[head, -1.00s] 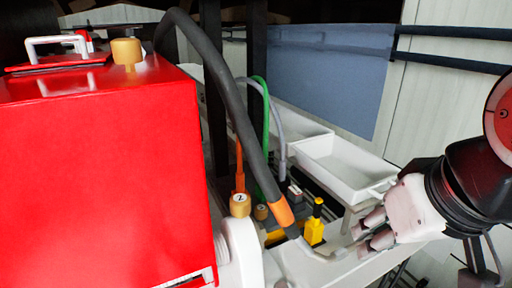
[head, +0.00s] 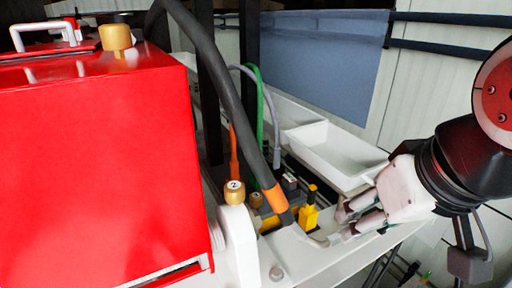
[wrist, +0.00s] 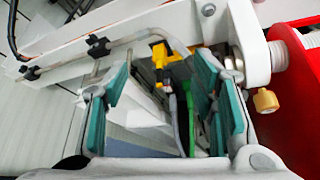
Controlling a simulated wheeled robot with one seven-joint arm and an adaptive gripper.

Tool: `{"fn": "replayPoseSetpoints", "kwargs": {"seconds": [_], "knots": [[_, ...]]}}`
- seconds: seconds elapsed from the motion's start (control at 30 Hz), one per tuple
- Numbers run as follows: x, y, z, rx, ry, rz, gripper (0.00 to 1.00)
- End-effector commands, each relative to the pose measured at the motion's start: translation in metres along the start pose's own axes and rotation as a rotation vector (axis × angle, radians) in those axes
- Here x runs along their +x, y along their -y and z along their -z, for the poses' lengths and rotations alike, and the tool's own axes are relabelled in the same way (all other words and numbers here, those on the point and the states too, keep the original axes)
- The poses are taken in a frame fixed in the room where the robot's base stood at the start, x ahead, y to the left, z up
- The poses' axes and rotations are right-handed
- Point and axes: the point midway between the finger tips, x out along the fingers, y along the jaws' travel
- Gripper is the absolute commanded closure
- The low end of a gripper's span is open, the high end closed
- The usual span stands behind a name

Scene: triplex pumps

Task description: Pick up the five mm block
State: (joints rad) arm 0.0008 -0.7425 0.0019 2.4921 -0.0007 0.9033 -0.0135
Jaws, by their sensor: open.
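A yellow block with a black top (head: 309,216) stands upright on the white frame, just left of my gripper (head: 345,222) in the head view. I cannot read any size mark, so I cannot tell for sure that it is the five mm block. In the wrist view the yellow block (wrist: 168,60) shows beyond and between my teal finger pads, nearer the right one. My gripper (wrist: 163,90) is open and nothing is held. The fingers appear apart from the block.
A large red housing (head: 95,170) fills the left. A thick dark hose with an orange band (head: 274,198) comes down close left of the block. Green and grey hoses (head: 262,120) stand behind. A white tray (head: 340,160) lies behind the gripper. The white frame (head: 375,243) runs below it.

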Motion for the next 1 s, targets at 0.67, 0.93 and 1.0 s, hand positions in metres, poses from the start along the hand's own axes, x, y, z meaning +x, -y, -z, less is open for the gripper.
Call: {"fn": "replayPoseSetpoints", "kwargs": {"seconds": [0.67,0.93,1.0], "knots": [[0.035,0.013,0.144,-0.836,0.224,0.035,0.40],[0.075,0.021,0.200,-1.199,0.299,0.136,0.40],[0.088,0.022,0.214,-1.289,0.313,0.169,0.40]]}}
